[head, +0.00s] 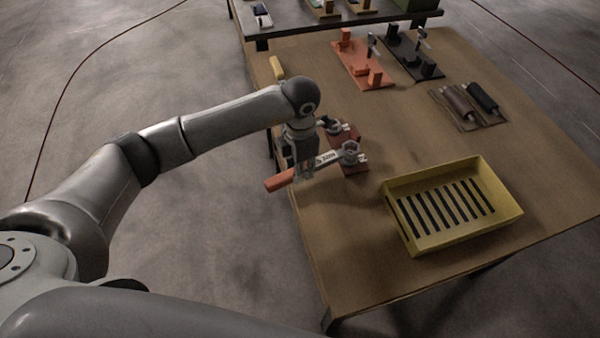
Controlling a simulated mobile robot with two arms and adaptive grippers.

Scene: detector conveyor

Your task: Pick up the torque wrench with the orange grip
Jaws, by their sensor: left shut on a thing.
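The torque wrench (325,160) with the orange grip (280,181) is at the left edge of the wooden table. Its orange grip points left, past the table edge, and its ring-shaped metal head (351,152) is at the right, over or on a dark red holder (352,169). My left gripper (304,173) points down over the shaft, between grip and head, and is shut on the wrench. I cannot tell whether the head is clear of the holder. My right gripper is not in the head view.
A yellow slotted tray (403,228) stands at the front right of the table (340,255). An orange fixture (362,62) and a black one (413,57) stand farther back. Dark rollers (470,101) lie at the right. Another metal tool end (334,126) is behind the wrench.

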